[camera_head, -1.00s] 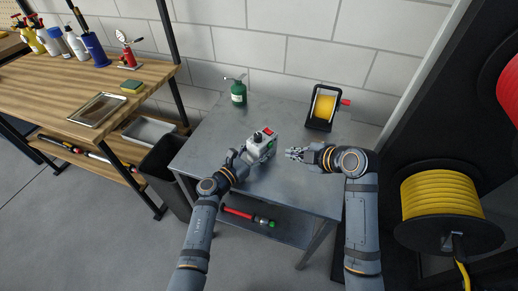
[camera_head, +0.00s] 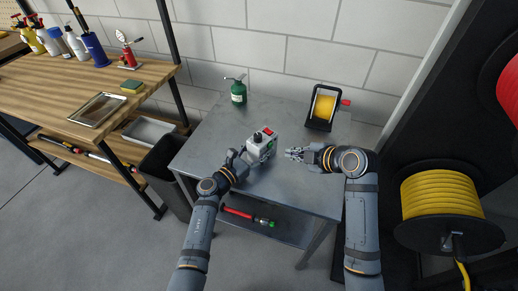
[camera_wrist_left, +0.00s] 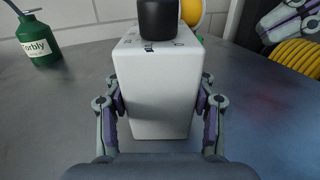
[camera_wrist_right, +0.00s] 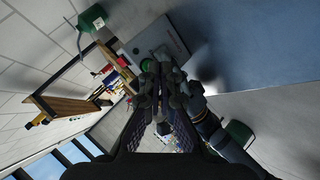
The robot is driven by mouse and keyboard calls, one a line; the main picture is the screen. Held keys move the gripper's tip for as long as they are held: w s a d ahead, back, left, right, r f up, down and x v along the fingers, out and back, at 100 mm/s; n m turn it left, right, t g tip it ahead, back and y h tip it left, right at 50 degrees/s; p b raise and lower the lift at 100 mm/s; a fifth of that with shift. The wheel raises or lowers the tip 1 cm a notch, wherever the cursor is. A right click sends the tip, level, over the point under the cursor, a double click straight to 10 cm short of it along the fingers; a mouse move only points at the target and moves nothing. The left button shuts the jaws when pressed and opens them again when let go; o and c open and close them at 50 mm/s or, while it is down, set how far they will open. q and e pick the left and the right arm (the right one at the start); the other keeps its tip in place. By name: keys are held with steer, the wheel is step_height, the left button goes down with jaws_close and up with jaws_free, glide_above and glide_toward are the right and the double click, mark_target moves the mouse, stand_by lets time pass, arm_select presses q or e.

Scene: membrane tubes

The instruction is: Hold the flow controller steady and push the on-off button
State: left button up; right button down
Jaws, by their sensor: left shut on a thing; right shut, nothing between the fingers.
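The flow controller, a pale box (camera_head: 261,151) with a black knob (camera_head: 257,138) and a red part (camera_head: 268,131) on top, stands on the grey metal table (camera_head: 215,137). Some green shows on its right side. My left gripper (camera_head: 243,157) is shut on it; in the left wrist view the fingers press both sides of the white body (camera_wrist_left: 158,100), below the black knob (camera_wrist_left: 158,18). My right gripper (camera_head: 290,153) is shut and empty, to the right of the controller with a gap between. Its closed fingers fill the middle of the right wrist view (camera_wrist_right: 161,78). I cannot tell which part is the on-off button.
A green oil can (camera_head: 238,92) stands at the back left of the table, a yellow reel in a black frame (camera_head: 323,107) at the back right. A large yellow hose reel (camera_head: 440,195) is on the right. The table's front right is clear.

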mark_target(270, 145)
steer(key=s+d+f, duration=0.1)
steer(key=d, duration=0.1)
steer(key=s+d+f, duration=0.1)
steer(key=s, duration=0.1)
steer(key=shift+s+d+f, duration=0.1)
steer(key=shift+d+f, duration=0.05)
steer(key=shift+d, duration=0.2)
steer(key=shift+a, duration=0.1)
steer(key=shift+a, duration=0.1)
steer(key=shift+w+a, duration=1.45)
steer(key=shift+a, duration=0.2)
steer(key=shift+w+a, duration=1.45)
steer(key=shift+a, duration=0.2)
steer(key=shift+w+a, duration=0.3)
steer(key=shift+a, duration=0.05)
